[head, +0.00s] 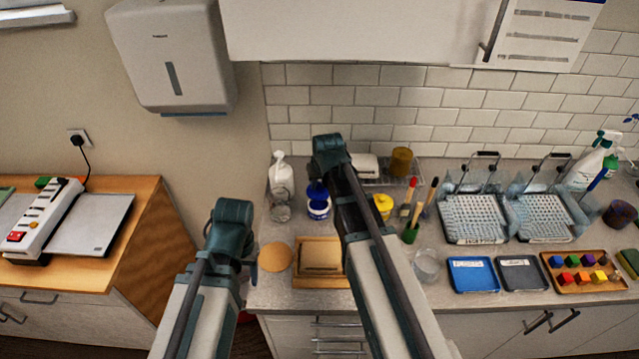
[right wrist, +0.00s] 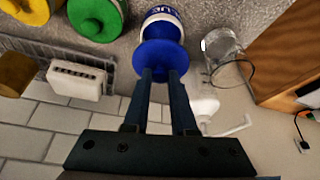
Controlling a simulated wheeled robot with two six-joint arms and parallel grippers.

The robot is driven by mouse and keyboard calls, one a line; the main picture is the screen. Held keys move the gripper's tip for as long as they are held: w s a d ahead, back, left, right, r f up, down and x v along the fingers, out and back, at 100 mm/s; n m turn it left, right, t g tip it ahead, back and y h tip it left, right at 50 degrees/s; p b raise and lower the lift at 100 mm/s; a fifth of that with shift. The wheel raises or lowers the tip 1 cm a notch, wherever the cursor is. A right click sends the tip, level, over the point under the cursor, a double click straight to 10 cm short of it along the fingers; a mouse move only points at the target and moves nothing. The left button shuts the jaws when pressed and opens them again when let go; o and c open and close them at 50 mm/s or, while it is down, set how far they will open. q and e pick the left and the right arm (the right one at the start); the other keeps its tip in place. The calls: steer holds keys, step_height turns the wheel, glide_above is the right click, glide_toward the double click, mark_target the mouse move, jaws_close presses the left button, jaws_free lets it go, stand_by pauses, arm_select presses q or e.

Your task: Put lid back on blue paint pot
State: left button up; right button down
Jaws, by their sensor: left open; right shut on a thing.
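The blue paint pot (head: 318,211) is white with a blue label and stands upright on the counter. It also shows at the top of the right wrist view (right wrist: 163,16). My right gripper (right wrist: 160,74) is shut on the round blue lid (right wrist: 157,57), gripping its near side. The lid is by the pot's mouth and overlaps it in the wrist view; I cannot tell whether they touch. In the head view the lid (head: 317,190) shows just above the pot, partly behind my right arm. My left gripper (head: 252,272) is low at the counter's left end, open, its fingertips mostly hidden.
A glass jar (head: 281,208) and a white bottle (head: 280,176) stand left of the pot. A yellow pot (head: 383,206) is to the right, with a green-lidded pot (right wrist: 95,17) between. A wooden board (head: 320,279) and a round tan mat (head: 275,257) lie in front.

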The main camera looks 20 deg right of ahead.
mark_target(319, 193)
arm_select(q)
steer(key=shift+f+b, duration=2.05)
steer(key=shift+f, duration=0.35)
arm_select(e)
steer(key=shift+f, duration=2.35)
arm_select(q)
steer(key=shift+f, duration=0.1)
arm_select(e)
steer(key=shift+f, duration=0.15)
steer(key=shift+c, duration=0.9)
jaws_free()
steer(key=shift+r+p, duration=3.45)
steer(key=shift+r, duration=0.1)
arm_select(q)
step_height(319, 193, up, 7)
arm_select(e)
jaws_close()
